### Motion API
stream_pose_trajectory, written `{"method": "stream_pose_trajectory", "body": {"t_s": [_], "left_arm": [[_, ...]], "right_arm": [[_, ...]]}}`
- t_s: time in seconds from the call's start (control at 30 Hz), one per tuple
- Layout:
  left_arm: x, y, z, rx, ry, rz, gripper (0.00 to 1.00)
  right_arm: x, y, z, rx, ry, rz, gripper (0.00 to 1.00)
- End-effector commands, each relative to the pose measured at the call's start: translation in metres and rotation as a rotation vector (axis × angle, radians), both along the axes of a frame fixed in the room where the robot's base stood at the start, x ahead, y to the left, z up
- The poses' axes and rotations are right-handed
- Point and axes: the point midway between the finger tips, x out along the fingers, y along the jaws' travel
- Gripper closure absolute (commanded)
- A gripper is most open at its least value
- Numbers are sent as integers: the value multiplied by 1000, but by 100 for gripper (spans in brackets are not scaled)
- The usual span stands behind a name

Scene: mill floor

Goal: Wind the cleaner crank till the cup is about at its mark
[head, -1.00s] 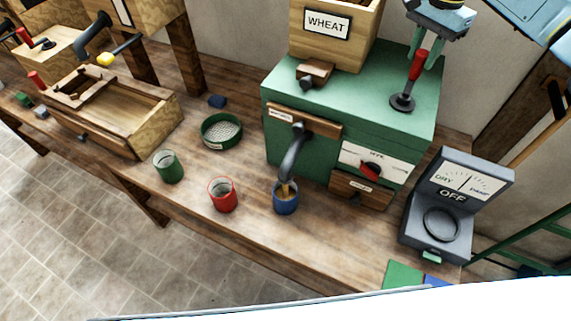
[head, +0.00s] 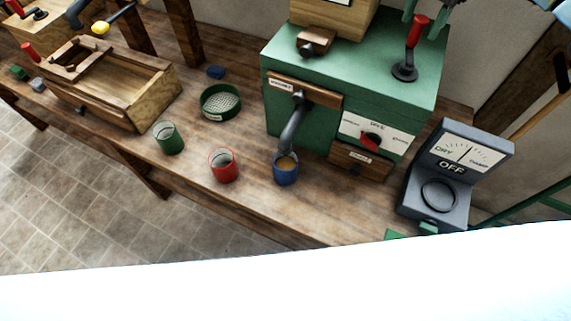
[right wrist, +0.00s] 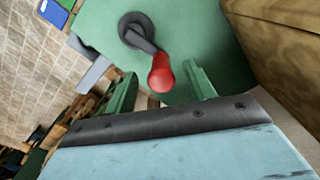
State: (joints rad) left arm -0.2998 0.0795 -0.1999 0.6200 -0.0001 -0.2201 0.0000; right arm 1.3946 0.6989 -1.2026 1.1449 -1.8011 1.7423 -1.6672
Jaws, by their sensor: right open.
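The green cleaner (head: 350,75) stands on the bench. Its crank (head: 404,70) has an upright red handle (head: 417,32) on top. A blue cup (head: 286,174) stands under the dark spout (head: 293,130) and holds tan grain. Its mark cannot be made out. My right gripper (head: 428,14) is at the top edge of the head view, by the red handle. In the right wrist view its green fingers (right wrist: 162,88) are spread, with the red handle (right wrist: 161,74) between and just beyond them, not gripped. My left gripper is out of view.
A red cup (head: 223,166), a green cup (head: 168,139) and a round sieve (head: 221,102) stand left of the blue cup. A grey meter (head: 440,180) reading OFF stands at the right. A wooden tray box (head: 150,95) is further left.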

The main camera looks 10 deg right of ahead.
Motion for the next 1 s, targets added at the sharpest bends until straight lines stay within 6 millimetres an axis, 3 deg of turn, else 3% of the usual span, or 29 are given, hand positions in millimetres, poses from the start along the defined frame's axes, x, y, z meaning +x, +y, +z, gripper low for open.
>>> {"method": "stream_pose_trajectory", "body": {"t_s": [0.27,1.0], "left_arm": [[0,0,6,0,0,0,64],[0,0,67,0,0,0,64]], "right_arm": [[0,0,6,0,0,0,45],[0,-1,81,0,1,-1,45]]}}
